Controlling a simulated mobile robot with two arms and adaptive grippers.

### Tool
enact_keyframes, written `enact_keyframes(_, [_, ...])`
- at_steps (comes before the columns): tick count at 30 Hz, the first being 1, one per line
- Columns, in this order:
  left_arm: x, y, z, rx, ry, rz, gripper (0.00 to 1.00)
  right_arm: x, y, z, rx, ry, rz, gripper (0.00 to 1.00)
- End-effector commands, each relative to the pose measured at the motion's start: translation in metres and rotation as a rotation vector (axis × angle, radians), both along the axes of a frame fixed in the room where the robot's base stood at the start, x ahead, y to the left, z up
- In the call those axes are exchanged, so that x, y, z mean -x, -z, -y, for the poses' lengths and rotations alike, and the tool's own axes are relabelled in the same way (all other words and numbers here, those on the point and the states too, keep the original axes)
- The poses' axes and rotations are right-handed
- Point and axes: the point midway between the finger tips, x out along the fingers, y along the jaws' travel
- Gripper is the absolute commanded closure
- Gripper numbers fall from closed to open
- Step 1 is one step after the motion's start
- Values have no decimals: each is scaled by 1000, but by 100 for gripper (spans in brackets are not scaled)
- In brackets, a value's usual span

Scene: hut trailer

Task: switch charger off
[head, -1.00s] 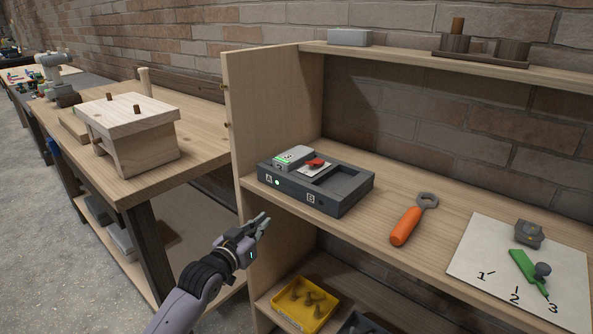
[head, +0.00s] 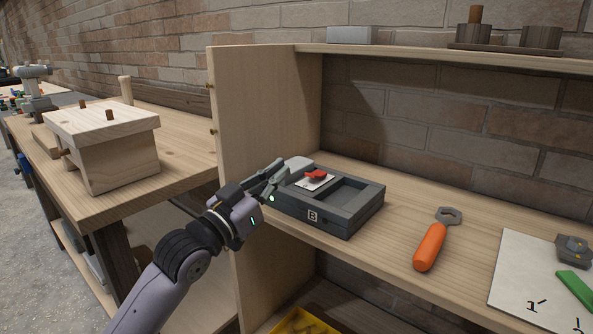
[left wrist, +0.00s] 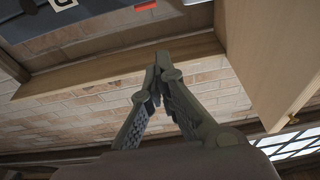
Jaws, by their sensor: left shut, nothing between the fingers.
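The charger (head: 333,222) is a dark grey box on the wooden shelf, with a bay marked B empty. A red switch (head: 316,175) sits on a white plate on its top. A light grey battery block (head: 297,163) lies at its left end, partly hidden by my left gripper (head: 275,171). A green light glows beside the fingers. My left gripper is shut and empty, in front of the charger's left end; I cannot tell whether it touches. In the left wrist view, the closed fingers (left wrist: 161,62) lie below the charger's dark body (left wrist: 95,28).
A wooden side panel (head: 225,120) stands left of the charger. An orange-handled tool (head: 430,246) and a white numbered sheet (head: 515,270) lie to the right. A yellow bin (head: 305,324) is on the lower shelf. The shelf between charger and tool is clear.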

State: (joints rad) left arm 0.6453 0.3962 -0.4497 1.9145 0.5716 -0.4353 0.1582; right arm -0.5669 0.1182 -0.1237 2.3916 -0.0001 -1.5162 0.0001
Motion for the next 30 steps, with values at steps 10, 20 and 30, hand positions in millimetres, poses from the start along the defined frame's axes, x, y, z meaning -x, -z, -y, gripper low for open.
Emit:
enact_keyframes(10, [-45,-15,34,2,0,1,100,5,-14,1,-1,1,9,58])
enact_keyframes(20, [-70,-3,51,-2,-1,-3,100,7,-12,1,0,0,13,58])
enact_keyframes(30, [-63,12,46,1,0,1,100,7,-7,2,2,1,7,58])
